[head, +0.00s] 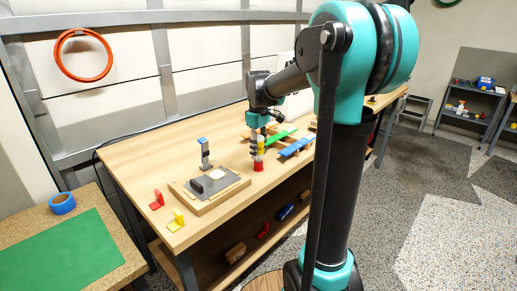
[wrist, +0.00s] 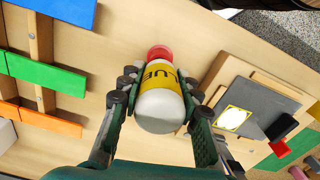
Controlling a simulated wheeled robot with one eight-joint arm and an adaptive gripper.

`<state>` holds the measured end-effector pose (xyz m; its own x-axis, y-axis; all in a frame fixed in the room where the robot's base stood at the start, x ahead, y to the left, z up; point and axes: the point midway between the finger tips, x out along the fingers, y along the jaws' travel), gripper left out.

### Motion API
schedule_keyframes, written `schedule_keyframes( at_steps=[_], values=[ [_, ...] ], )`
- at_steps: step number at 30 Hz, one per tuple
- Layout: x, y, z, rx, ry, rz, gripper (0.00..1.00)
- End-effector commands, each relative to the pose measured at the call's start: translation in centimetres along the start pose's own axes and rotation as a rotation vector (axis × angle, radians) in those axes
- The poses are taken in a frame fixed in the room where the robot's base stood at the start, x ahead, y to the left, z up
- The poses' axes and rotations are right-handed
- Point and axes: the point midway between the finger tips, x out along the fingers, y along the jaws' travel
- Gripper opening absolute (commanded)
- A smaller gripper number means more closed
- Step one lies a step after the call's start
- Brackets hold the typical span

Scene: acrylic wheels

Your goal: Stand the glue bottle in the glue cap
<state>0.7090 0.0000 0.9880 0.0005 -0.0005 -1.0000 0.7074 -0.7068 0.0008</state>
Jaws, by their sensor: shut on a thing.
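The glue bottle (wrist: 158,105) is white with a yellow label and lies between the two fingers of my gripper (wrist: 159,84) in the wrist view. In the head view the bottle (head: 260,146) is held upright over the worktable by my gripper (head: 259,139). The red glue cap (wrist: 159,52) shows at the far end of the bottle, and in the head view the red cap (head: 258,166) is directly below it, at table level. Bottle and cap look in line and close together. I cannot tell whether the bottle is seated in the cap.
A wooden board with a grey plate (head: 211,184) and a blue-topped post (head: 204,150) stands left of the bottle. Red (head: 157,199) and yellow (head: 177,219) brackets lie at the table's left. Green (head: 281,136) and blue (head: 296,146) slats on wooden rails lie to the right.

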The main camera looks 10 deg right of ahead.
Motion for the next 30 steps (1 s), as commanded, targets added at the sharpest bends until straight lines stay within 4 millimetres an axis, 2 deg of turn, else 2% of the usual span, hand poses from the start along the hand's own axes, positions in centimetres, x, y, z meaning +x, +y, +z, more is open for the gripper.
schedule_keyframes(
  at_steps=[15,30],
  values=[
    [1.2,0.0,0.0,0.000,0.000,0.000,0.04],
    [1.1,0.0,0.0,0.000,0.000,0.000,0.04]
  ],
)
